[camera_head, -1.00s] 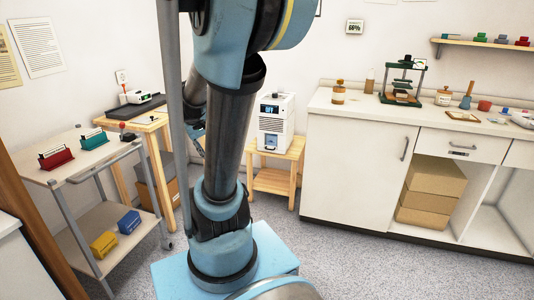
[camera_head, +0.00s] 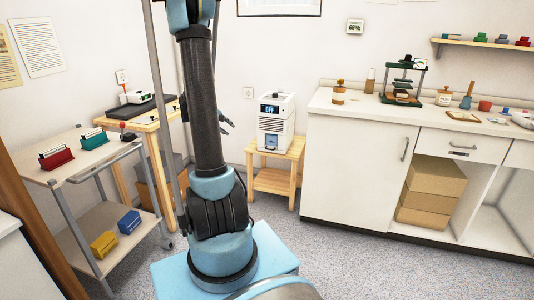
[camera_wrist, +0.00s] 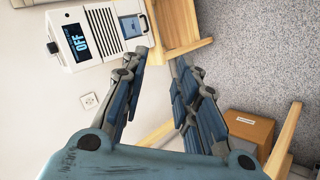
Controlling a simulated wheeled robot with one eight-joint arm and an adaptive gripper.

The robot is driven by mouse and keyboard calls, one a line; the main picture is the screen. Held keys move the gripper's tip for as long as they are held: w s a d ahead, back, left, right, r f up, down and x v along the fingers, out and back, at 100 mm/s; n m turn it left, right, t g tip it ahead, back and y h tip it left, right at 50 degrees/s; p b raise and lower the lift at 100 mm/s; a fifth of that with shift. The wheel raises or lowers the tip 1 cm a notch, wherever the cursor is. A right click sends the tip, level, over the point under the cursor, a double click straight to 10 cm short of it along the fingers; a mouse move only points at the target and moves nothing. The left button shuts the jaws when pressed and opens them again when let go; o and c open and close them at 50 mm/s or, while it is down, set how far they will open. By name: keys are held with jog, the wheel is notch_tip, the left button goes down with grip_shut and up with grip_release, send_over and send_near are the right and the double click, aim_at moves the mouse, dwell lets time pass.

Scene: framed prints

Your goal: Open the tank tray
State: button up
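A white dehumidifier-like unit (camera_head: 275,122) with a display reading OFF stands on a small wooden stand. It also shows, turned sideways, at the upper left of the wrist view (camera_wrist: 88,42). What looks like its tank tray (camera_head: 271,143) is low on the front, with a bluish window, and appears shut. The tray front shows in the wrist view (camera_wrist: 135,26), close to the left finger's tip. I cannot tell whether they touch. My gripper (camera_wrist: 160,68) has its fingers apart with nothing between them. In the head view the gripper (camera_head: 226,123) is left of the unit.
The wooden stand (camera_head: 274,180) has a lower shelf. A wooden table (camera_head: 146,122) stands left, beside a cart (camera_head: 105,214) with racks and boxes. A white cabinet (camera_head: 357,178) stands right of the stand. Floor in front of the stand is clear.

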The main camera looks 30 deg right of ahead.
jog(key=w+d+f+n+h, duration=0.1)
jog(key=w+d+f+h, duration=0.2)
jog(key=w+d+f, duration=0.75)
jog(key=w+d+f+n+h, duration=0.15)
jog(key=d+f, duration=0.25)
jog(key=f, duration=0.4)
jog(key=d+f+n+h, duration=0.1)
jog(key=d+f+h, duration=0.1)
jog(key=d+f, duration=0.35)
jog(key=w+f+x, duration=0.1)
jog(key=f+x, duration=0.1)
jog(key=x, duration=1.4)
jog(key=shift+a+t, duration=0.3)
jog(key=shift+w, duration=0.1)
jog(key=shift+c, duration=0.5)
grip_shut()
